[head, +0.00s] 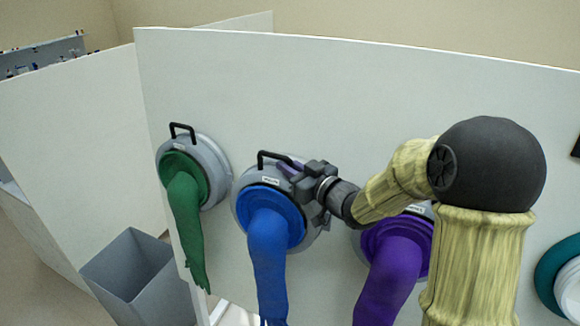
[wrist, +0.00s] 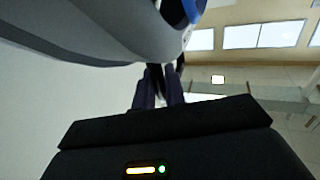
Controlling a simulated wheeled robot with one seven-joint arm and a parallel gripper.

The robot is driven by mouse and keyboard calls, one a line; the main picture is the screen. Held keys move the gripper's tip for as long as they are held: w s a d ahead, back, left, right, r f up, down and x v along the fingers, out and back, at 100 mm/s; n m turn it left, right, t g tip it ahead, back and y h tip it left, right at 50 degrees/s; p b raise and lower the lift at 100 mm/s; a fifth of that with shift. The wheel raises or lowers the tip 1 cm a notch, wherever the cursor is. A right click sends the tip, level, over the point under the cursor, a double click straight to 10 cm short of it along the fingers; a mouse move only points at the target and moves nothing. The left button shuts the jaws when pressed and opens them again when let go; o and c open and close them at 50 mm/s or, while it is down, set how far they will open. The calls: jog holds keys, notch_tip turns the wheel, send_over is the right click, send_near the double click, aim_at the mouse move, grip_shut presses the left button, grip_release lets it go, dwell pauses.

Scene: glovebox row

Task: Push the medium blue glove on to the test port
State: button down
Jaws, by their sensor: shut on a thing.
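The blue glove (head: 268,255) hangs from a grey round fitting (head: 242,212) with a black handle (head: 262,155) and a small white label, too small to read, at the white wall panel. My gripper (head: 289,164) is at the right end of this handle and shut on it. In the wrist view my gripper (wrist: 158,82) shows its two dark fingers closed around a dark bar beside the grey fitting (wrist: 110,35); a little blue (wrist: 178,10) shows at the top. I cannot tell how the fitting sits against the panel behind it.
A green glove (head: 185,215) on a similar fitting hangs to the left, and a purple glove (head: 390,265) hangs close to the right, partly behind my arm. A teal-rimmed port (head: 546,275) is at the far right. A grey bin (head: 135,275) stands at lower left.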

jog(key=shift+s+a+r+b, duration=0.1)
jog(key=shift+s+a+b, duration=0.15)
jog(key=shift+s, duration=0.35)
jog(key=shift+s+a+r+b, duration=0.1)
jog(key=shift+s+a+b, duration=0.1)
jog(key=shift+s, duration=0.35)
jog(key=s+a+r+b, duration=0.1)
jog(key=s+a, duration=0.1)
jog(key=s, duration=0.5)
jog(key=shift+s+a+b, duration=0.15)
jog(key=shift+a+b, duration=0.15)
jog(key=shift+b, duration=0.05)
dwell(1.1)
jog(key=shift+f, duration=0.1)
